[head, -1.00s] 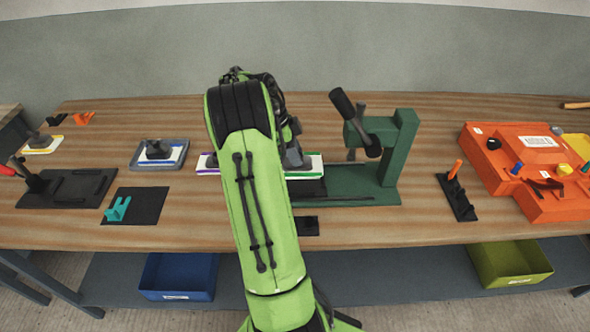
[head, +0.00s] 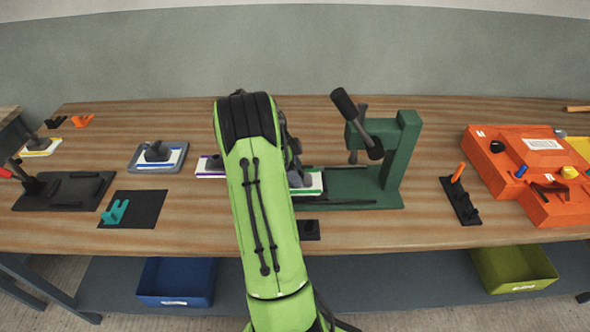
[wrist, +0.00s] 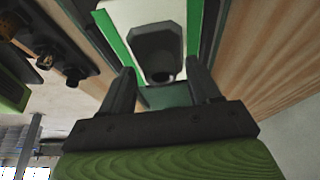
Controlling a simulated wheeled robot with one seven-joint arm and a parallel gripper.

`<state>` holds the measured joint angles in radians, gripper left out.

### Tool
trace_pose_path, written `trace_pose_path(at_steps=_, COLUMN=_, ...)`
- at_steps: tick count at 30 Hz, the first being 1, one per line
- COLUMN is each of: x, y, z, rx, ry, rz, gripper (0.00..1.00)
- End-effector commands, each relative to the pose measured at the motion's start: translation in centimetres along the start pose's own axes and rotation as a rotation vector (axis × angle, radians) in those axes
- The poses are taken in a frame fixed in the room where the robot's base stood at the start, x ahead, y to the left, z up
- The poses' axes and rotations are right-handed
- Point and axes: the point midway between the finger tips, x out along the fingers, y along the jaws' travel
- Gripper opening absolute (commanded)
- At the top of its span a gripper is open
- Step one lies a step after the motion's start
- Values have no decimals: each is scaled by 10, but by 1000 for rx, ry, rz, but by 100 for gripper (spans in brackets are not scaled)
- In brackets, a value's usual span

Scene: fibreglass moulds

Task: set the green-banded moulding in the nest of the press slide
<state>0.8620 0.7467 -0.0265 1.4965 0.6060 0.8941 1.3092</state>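The green-banded moulding (head: 311,188) is a white plate with green edges and a grey boss, partly hidden by my arm. In the wrist view the moulding (wrist: 112,36) lies between my fingers, its dark boss filling the gap. My gripper (wrist: 161,66) is shut on this boss. In the head view the gripper is mostly hidden behind my arm. The plate is low over the base of the green press (head: 397,165), between its two dark rails. I cannot tell whether it rests on the slide; the nest is hidden under it.
A purple-banded moulding (head: 209,168) lies left of my arm. A blue-banded one sits in a grey tray (head: 137,168). The press lever (head: 345,104) slants above the slide on the right. A black stand (head: 462,207) and orange machine (head: 515,168) are further right.

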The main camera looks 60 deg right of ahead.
Motion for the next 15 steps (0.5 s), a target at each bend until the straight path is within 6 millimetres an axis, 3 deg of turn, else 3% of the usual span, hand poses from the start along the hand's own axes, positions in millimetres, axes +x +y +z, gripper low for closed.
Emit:
trace_pose_path(at_steps=8, x=-7, y=0, z=-3, rx=0, ry=0, rz=0, gripper=62)
trace_pose_path(at_steps=15, x=-71, y=-1, z=-2, rx=-1, ry=-1, rz=-7, gripper=62)
